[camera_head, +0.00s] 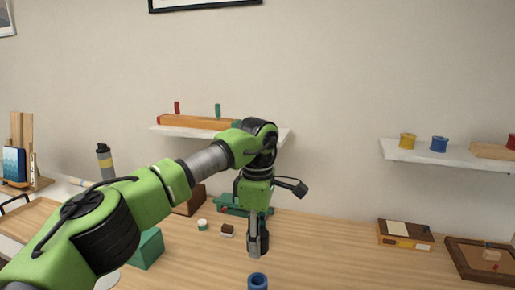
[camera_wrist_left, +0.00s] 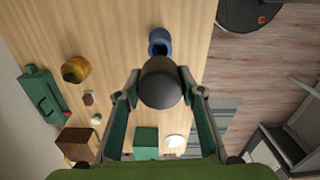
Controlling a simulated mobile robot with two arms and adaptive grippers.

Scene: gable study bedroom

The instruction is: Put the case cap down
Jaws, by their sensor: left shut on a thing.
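My left gripper (camera_head: 257,245) points down over the wooden desk (camera_head: 330,255). In the left wrist view its two fingers (camera_wrist_left: 160,92) are shut on a dark, round-ended piece, which I take to be the case cap (camera_wrist_left: 161,80). The cap appears held above the desk; its exact height cannot be told. A blue open-topped cylinder (camera_head: 258,280) stands on the desk in front of the gripper. It also shows in the left wrist view (camera_wrist_left: 159,42), apart from the cap. My right gripper is out of view.
A boxed item (camera_head: 405,235) and brown tray (camera_head: 455,263) are right. Desk between is clear.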

